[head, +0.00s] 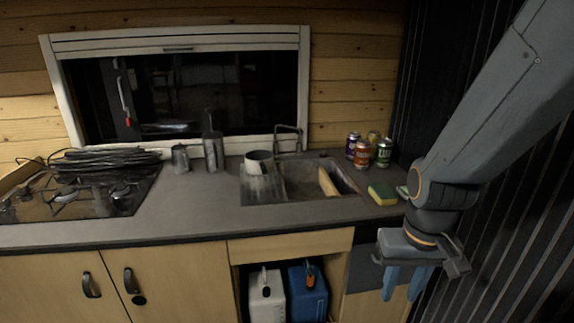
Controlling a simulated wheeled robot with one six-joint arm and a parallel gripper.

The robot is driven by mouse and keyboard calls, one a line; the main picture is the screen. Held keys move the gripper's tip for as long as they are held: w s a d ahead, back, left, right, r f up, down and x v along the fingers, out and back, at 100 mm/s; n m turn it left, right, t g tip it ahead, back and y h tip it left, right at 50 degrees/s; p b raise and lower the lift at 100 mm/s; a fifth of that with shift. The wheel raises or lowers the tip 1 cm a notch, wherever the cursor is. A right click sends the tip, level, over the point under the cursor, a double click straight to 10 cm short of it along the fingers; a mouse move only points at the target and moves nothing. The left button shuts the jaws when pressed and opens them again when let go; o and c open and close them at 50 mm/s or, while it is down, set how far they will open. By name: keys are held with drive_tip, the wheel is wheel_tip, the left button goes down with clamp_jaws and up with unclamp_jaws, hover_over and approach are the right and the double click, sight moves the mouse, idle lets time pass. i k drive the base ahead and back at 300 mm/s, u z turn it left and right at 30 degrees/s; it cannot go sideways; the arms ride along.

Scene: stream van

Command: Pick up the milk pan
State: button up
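A pale, round pot (260,163), which looks like the milk pan, stands upright on the drainer at the left of the sink. Its handle is not clearly seen. My gripper (402,290) hangs at the right, fingers pointing down, in front of the counter and below its top in the picture. Its two blue fingers are apart with nothing between them. It is well to the right of the pot and not touching it.
The sink (310,180) holds a wooden board (328,183). A grey bottle (213,151) and metal jug (180,159) stand left. A hob (75,195) with coiled cable is far left; the counter (190,212) between is clear.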

sight(257, 163)
drive_tip(key=z, duration=0.3)
drive_tip(key=i, duration=0.7)
drive_tip(key=u, duration=1.35)
